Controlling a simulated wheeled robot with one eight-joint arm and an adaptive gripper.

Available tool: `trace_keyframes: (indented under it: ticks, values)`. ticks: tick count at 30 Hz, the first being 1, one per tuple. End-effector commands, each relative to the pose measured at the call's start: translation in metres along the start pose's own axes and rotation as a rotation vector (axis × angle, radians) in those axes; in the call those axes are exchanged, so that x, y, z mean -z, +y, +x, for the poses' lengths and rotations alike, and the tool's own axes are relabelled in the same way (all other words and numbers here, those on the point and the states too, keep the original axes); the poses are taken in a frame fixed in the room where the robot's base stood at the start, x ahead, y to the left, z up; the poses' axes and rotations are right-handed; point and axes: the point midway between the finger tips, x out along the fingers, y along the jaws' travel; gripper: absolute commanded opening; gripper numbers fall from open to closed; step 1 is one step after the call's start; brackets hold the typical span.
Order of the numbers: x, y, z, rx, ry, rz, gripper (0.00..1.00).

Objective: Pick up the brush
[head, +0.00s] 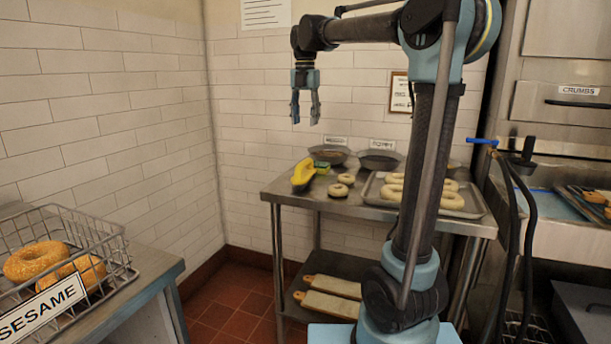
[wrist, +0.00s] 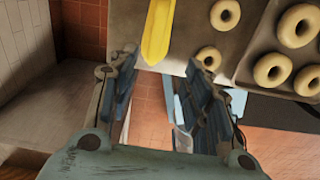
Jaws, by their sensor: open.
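The brush (head: 303,174) has a yellow handle and a dark lower part. It lies near the left front corner of the steel table (head: 307,204) in the head view. In the wrist view its yellow handle (wrist: 158,30) shows at the top middle, beyond my fingertips, and the rest of it is cut off by the frame. My gripper (head: 305,106) hangs above the table's left end, pointing down, with its fingers apart and empty. In the wrist view my gripper (wrist: 160,75) shows its two fingers spread, with a clear gap to the brush.
Small bagels (head: 343,179) lie right of the brush, beside a tray of bagels (head: 476,204). Two dark bowls (head: 379,159) and a green-yellow sponge (head: 322,167) stand behind. A wire basket (head: 115,262) of bagels is at left. Boards (head: 331,305) lie on the lower shelf.

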Motion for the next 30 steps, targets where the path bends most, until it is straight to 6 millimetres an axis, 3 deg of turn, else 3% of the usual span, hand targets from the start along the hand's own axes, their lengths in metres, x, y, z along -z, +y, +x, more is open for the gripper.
trace_keyframes:
  ticks: [5, 21, 30]
  values:
    - [-0.004, 0.002, 0.011, 0.002, 0.002, -0.031, 0.45]
    - [-0.006, -0.002, 0.102, 0.001, 0.001, -0.022, 0.45]
    - [-0.006, -0.002, 0.123, 0.001, 0.001, -0.022, 0.45]
